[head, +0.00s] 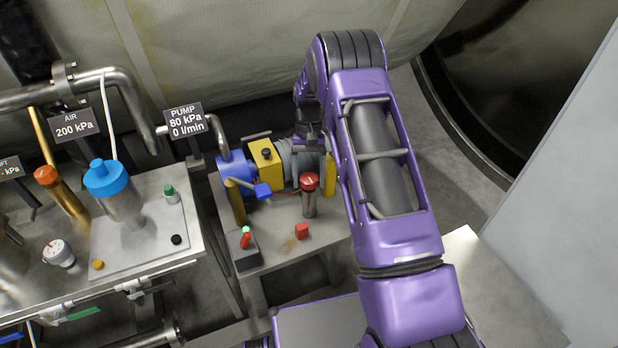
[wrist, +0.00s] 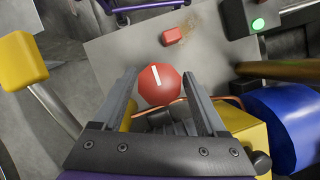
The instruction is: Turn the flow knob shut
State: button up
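A red round knob with a white pointer line (head: 309,181) sits on a grey post on the pump table, in front of the pump. It also shows in the wrist view (wrist: 160,88), its white line nearly upright in the picture and tilted slightly left. I take it as the flow knob; no label on it is legible. My gripper (wrist: 159,74) is open, its two grey fingers on either side of the knob in that view, with gaps left and right. Whether the fingertips reach its depth is unclear.
The pump sign (head: 187,121) reads 80 kPa, 0 l/min. A blue and yellow pump (head: 264,160) stands behind the knob. A blue lever (head: 263,191), a red block (head: 302,231) and a switch box with a green light (head: 245,250) are nearby.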

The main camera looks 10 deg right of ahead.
jog(key=shift+o, duration=0.8)
jog(key=p+v, duration=0.1)
jog(key=v, duration=1.6)
jog(key=shift+r+p, duration=0.2)
jog(key=shift+p, duration=0.15)
jog(key=shift+w, duration=0.1)
